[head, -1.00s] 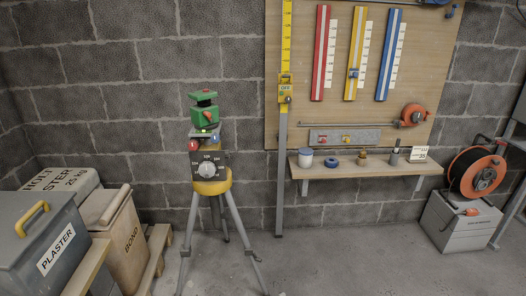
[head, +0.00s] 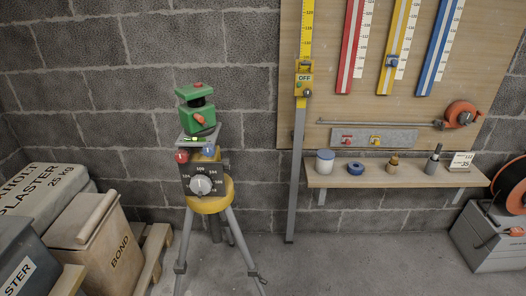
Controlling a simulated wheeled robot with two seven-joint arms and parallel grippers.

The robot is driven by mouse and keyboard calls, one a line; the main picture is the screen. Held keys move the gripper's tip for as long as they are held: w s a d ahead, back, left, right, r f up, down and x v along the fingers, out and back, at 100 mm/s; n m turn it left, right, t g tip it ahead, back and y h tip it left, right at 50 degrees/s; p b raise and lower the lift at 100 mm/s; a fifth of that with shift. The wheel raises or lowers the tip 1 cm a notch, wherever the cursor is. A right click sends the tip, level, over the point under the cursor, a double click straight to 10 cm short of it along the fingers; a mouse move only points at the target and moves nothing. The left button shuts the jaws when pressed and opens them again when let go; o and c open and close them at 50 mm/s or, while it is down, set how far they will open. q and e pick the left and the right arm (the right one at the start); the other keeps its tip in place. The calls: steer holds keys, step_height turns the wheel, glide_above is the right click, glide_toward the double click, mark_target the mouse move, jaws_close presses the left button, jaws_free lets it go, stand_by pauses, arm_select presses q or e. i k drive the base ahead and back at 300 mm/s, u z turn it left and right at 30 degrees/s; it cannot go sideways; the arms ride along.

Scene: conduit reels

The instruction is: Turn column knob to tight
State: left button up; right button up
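No label reading "tight" can be made out, so I cannot tell for sure which knob is the column knob. A tripod (head: 209,203) with a yellow head stands left of centre. It carries a dark panel with a pale round dial knob (head: 201,185) and numbers around it. Above are a red knob (head: 182,156), a blue knob (head: 208,151) and a green device (head: 196,108) with an orange-red knob (head: 199,120). A grey and yellow upright staff (head: 297,170) has a yellow slider marked OFF (head: 304,77) with a small knob. Neither gripper is in view.
A cable reel (head: 510,190) on a grey box stands far right. Bags and bins (head: 110,240) crowd the left. The floor right of the tripod is clear.

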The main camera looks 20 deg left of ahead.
mark_target(226, 161)
steer(key=u, duration=0.35)
steer(key=i, duration=1)
steer(key=u, duration=0.75)
steer(key=k, duration=0.35)
steer(key=z, duration=0.45)
steer(key=i, duration=0.35)
steer(key=u, duration=1)
